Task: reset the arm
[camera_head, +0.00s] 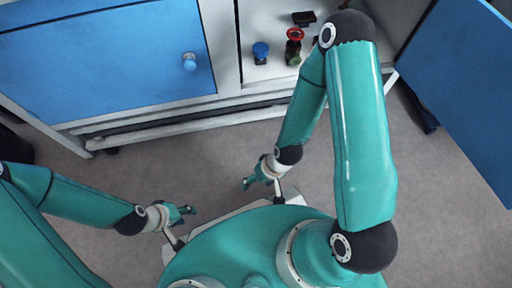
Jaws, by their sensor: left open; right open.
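My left gripper (184,211) is at the lower left, at the end of my teal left arm. It is open and empty, above the floor in front of my body. My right gripper (249,183) is open and empty near the middle of the view. My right arm bends high up at the right, its elbow in front of the open cabinet, and its forearm comes back down toward my body. Neither gripper touches anything that I can see.
A white cabinet stands ahead with a shut blue door (110,62) on the left and an open blue door (462,85) on the right. Inside are a blue-topped item (260,52), a red-wheeled valve (294,38) and a dark block (304,18). Grey floor (215,150) lies clear between.

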